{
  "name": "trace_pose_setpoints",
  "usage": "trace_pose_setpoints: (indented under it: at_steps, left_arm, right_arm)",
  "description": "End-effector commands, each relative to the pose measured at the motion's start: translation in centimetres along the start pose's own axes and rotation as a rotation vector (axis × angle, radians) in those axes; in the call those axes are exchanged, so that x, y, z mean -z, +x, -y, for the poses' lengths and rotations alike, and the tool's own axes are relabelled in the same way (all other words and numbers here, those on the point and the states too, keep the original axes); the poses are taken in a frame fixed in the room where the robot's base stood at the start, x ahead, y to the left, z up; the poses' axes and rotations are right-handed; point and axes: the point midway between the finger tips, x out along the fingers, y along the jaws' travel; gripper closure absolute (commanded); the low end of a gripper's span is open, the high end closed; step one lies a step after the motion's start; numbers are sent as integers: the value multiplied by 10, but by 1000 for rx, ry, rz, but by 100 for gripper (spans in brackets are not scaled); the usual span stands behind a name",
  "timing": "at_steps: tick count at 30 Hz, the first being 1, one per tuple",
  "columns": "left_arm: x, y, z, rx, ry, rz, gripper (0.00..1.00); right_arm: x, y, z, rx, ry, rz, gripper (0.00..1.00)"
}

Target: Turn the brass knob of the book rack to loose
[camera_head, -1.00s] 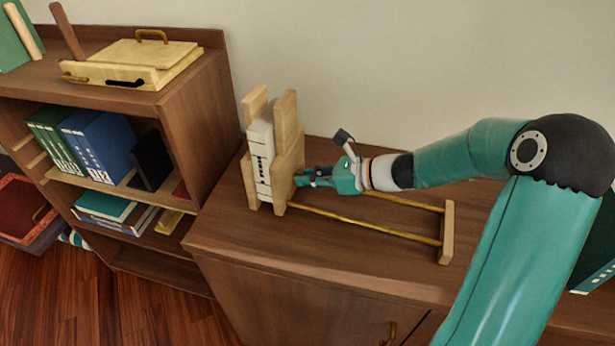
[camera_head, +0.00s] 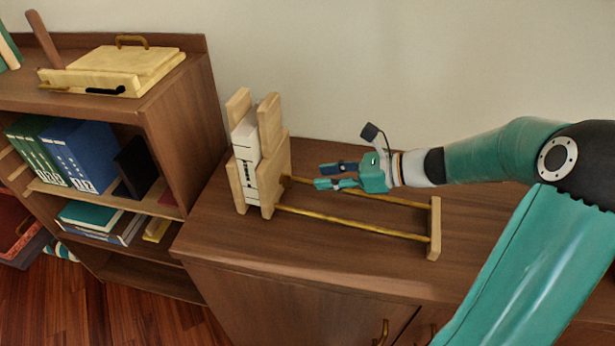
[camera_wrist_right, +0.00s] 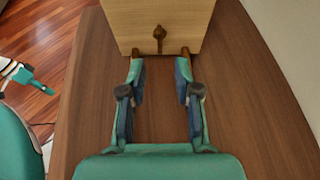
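The wooden book rack (camera_head: 279,175) stands on the low cabinet, with white books (camera_head: 244,160) held between its two upright boards. In the right wrist view its outer board (camera_wrist_right: 190,22) faces me, and the brass knob (camera_wrist_right: 159,35) sits at its lower middle, its longer part upright. My right gripper (camera_head: 318,175) is to the right of the board, above the rods. It is open and empty, its fingertips (camera_wrist_right: 160,70) apart on either side of the knob's line and short of it. What seems to be my left gripper (camera_wrist_right: 35,82) shows at the left edge.
Two brass rods (camera_head: 350,222) run from the rack to a wooden end bar (camera_head: 435,229). A taller bookcase (camera_head: 185,130) with binders stands at the left, a wooden box (camera_head: 125,70) on top. The cabinet top (camera_head: 330,260) in front of the rods is clear.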

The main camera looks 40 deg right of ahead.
Motion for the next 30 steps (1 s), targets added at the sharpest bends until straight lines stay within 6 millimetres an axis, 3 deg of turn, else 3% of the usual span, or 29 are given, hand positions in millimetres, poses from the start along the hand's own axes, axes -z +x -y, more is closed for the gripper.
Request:
trace_pose_setpoints:
  at_steps: [3,9,30]
  left_arm:
    - [0,0,0,0,0,0,60]
    - [0,0,0,0,0,0,60]
    - [0,1,0,0,0,0,60]
  right_arm:
    - [0,-20,1,4,0,-1,68]
    - [0,-35,0,-1,1,-1,68]
    - [0,-34,0,-4,-1,-1,68]
